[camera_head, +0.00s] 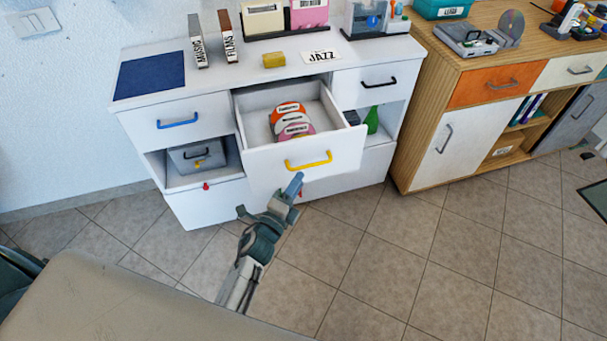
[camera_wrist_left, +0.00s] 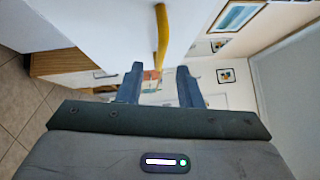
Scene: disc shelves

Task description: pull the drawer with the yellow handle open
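The drawer (camera_head: 345,157) with the yellow handle (camera_head: 308,164) stands pulled out of the white cabinet, and its inside shows. In the left wrist view the yellow handle (camera_wrist_left: 161,35) runs down to the gap between my fingertips, touching neither finger visibly. My left gripper (camera_head: 272,197) is just below and in front of the handle in the head view. Its two fingers (camera_wrist_left: 158,82) are spread apart with nothing clamped between them. My right gripper is not in view.
Several rounded, labelled packets (camera_head: 293,122) lie in the open drawer. Beside it are a drawer with a blue handle (camera_head: 178,123) and one with a black handle (camera_head: 379,84). A wooden cabinet (camera_head: 408,165) stands to the right. The tiled floor (camera_head: 400,260) in front is clear.

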